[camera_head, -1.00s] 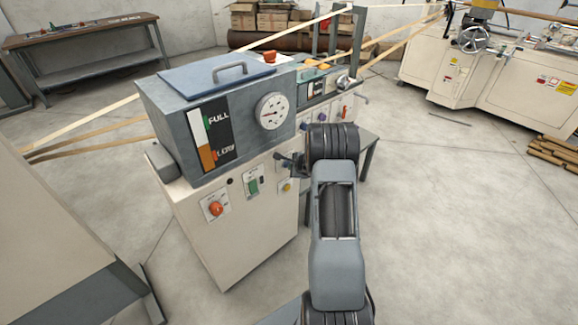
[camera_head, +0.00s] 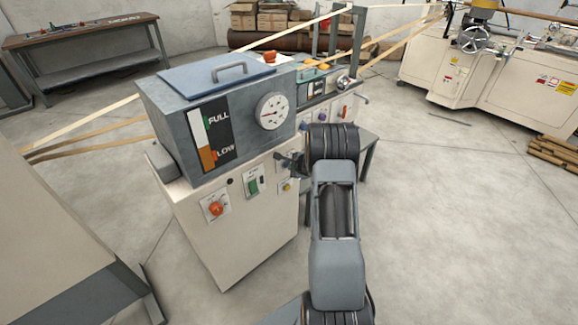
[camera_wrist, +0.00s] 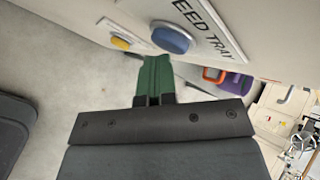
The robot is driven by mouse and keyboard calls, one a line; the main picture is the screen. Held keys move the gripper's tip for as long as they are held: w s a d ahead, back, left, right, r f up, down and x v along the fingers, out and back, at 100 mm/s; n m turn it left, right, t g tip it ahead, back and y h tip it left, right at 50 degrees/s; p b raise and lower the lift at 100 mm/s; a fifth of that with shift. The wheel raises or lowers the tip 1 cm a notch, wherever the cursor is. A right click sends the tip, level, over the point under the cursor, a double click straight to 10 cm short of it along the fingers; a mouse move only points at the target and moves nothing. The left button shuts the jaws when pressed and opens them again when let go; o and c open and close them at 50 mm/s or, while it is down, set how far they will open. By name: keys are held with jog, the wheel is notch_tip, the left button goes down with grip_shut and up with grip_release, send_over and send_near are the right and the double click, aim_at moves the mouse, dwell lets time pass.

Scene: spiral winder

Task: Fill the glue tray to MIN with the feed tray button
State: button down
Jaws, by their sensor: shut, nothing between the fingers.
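The blue feed tray button (camera_wrist: 170,38) sits on a white plate lettered "EED TRAY" in the wrist view, the start of the label cut off. My gripper (camera_wrist: 156,62) is shut, its green fingers together and empty, with the tips just below the button in the picture; I cannot tell whether they touch it. In the head view my gripper (camera_head: 281,160) is at the front panel of the cream cabinet, and my arm hides part of that panel. I cannot make out the glue tray or a MIN mark.
A yellow button (camera_wrist: 120,43) is beside the blue one. The grey tank (camera_head: 170,120) has a FULL/LOW gauge (camera_head: 208,135), orange near LOW, and a round dial (camera_head: 272,111). A red knob (camera_head: 215,208) and a green switch (camera_head: 253,186) are on the cabinet.

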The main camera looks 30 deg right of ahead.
jog(key=shift+s, duration=0.1)
jog(key=shift+s+d+b, duration=0.15)
jog(key=shift+s+b, duration=0.55)
jog(key=shift+b, duration=0.05)
jog(key=s+b, duration=0.2)
jog(key=s, duration=0.1)
jog(key=s+d+b, duration=0.1)
jog(key=s, duration=0.1)
dwell(0.3)
jog(key=shift+a, duration=0.1)
dwell(2.7)
